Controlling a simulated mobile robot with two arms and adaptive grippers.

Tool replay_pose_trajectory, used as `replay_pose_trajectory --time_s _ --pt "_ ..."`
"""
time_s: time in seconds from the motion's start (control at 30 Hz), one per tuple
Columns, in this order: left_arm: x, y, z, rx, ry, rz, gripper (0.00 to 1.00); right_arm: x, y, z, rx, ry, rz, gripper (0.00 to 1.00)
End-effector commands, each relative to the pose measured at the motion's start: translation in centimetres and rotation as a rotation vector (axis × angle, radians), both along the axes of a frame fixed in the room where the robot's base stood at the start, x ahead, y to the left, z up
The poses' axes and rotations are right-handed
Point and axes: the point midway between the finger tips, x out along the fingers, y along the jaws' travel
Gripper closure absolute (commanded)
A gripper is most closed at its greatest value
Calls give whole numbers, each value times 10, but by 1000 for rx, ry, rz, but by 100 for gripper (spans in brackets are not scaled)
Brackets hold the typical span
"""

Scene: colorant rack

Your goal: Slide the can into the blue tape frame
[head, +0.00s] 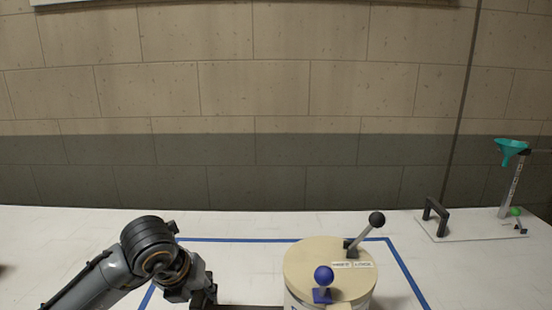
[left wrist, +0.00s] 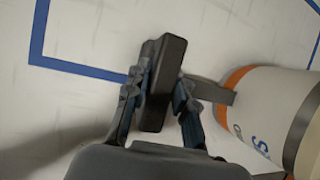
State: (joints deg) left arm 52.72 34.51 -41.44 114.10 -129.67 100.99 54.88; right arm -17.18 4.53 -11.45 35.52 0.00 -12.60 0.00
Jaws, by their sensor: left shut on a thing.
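The can (head: 297,285) has a tan lid with a black-knobbed lever and a blue knob. It also shows in the left wrist view (left wrist: 270,95) as a white body with an orange base band. The blue tape frame (head: 260,240) lies on the table; one corner shows in the left wrist view (left wrist: 70,66). In the head view the can appears between the frame's left and right strips, but its base and the front strip are out of view. My left gripper (head: 205,295) is left of the can, shut on its dark side handle (left wrist: 165,80). My right gripper is not in view.
The white table (head: 80,235) is mostly clear around the frame. At the far right a plate carries a black handle (head: 435,215), a stand with a teal funnel (head: 511,150) and a green-knobbed part (head: 516,212). A block wall stands behind.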

Motion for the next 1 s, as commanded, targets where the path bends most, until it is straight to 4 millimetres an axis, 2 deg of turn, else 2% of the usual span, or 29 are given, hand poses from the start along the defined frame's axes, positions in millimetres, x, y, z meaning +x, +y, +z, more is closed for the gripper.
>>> replay_pose_trajectory --time_s 1.0 --pt "52 0 1 -3 -3 2 100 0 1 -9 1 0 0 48"
